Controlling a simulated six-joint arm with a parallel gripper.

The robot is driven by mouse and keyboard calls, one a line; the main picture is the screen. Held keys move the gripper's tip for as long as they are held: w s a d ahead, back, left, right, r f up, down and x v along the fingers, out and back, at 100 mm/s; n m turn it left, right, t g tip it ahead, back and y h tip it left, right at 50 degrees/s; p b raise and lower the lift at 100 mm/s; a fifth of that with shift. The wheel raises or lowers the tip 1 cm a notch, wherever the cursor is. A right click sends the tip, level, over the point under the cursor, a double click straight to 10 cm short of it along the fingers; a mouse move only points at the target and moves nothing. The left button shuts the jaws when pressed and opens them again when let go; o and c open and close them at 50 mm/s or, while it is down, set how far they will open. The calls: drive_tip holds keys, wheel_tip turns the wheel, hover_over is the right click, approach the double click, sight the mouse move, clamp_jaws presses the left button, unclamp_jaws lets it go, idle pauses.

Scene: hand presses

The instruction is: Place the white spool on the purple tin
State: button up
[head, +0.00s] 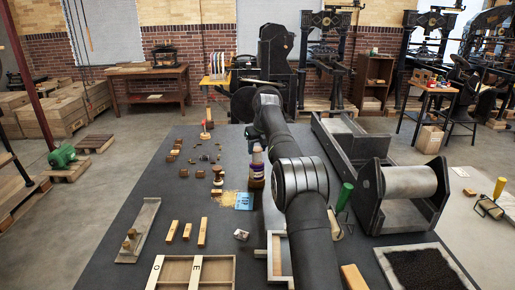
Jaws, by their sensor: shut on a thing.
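My gripper (252,134) shows small and dark below my wrist near the middle of the head view, partly hidden by my arm. It is shut on a small pale thing (257,149), which looks like the white spool. The pale thing and the container line up in this view. I cannot tell whether they touch.
A blue card (244,201) lies in front of the container. Several small brown and wooden pieces stand to its left. A wooden type case (192,258) is at the front, and a roller press (400,185) stands at right.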

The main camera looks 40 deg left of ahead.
sight(257, 149)
drive_tip(key=o, duration=1)
drive_tip(key=shift+f, duration=0.1)
drive_tip(key=shift+c, duration=0.2)
drive_tip(key=v, duration=1.2)
drive_tip(key=x, duration=1.2)
drive_tip(key=shift+f, duration=0.25)
wheel_tip(257, 149, up, 3)
drive_tip(key=shift+f, duration=0.1)
drive_tip(key=shift+r, duration=0.6)
